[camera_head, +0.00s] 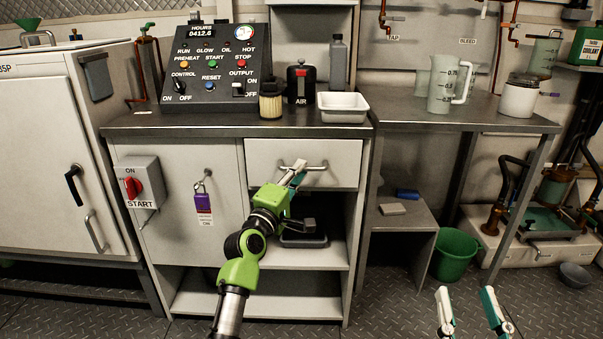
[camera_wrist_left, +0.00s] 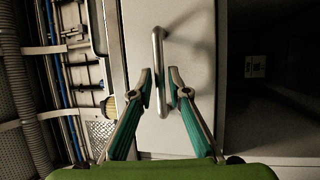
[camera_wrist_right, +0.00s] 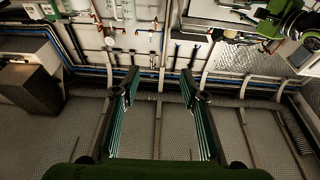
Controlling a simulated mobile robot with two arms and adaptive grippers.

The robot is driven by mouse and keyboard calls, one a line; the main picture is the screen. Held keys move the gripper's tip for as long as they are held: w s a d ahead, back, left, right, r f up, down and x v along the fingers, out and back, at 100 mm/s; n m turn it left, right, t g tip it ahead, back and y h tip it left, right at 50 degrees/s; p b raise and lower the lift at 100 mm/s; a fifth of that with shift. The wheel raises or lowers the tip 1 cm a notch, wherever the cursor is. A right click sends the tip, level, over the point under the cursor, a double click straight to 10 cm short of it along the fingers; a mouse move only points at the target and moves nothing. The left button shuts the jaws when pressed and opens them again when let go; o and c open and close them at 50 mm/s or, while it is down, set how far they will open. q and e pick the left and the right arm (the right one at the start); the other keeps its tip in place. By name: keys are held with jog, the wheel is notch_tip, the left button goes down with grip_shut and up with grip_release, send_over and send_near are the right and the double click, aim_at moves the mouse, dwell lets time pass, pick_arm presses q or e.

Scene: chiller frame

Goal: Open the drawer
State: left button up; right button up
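The drawer (camera_head: 345,153) is a pale front panel below the worktop, closed flush with the cabinet. Its metal bar handle (camera_head: 318,168) runs across the front. In the left wrist view the handle (camera_wrist_left: 158,50) stands upright in the picture. My left gripper (camera_head: 298,172) is at the left part of the handle. In the left wrist view my left gripper (camera_wrist_left: 160,80) is open, with one fingertip on each side of the bar and small gaps visible. My right gripper (camera_head: 472,294) is open and empty, low at the right; its spread fingers show in the right wrist view (camera_wrist_right: 160,80).
The worktop (camera_head: 240,125) carries a control panel (camera_head: 212,65), a filter, a black AIR canister and a white tray (camera_head: 343,107). Open shelves (camera_head: 310,260) lie below the drawer. A switch box (camera_head: 140,182) and purple padlock (camera_head: 202,200) are to the left. A green bucket (camera_head: 455,255) stands right.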

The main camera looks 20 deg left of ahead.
pick_arm(q)
jog(key=shift+x, duration=0.95)
pick_arm(e)
jog(key=shift+s+r+t+y, duration=0.25)
jog(key=shift+r+t, duration=0.1)
jog(key=shift+r, duration=0.35)
jog(key=shift+s+r+t+y, duration=0.15)
jog(key=shift+s+r+t, duration=0.15)
jog(key=shift+r, duration=0.35)
pick_arm(q)
jog(key=shift+c, duration=0.3)
grip_shut()
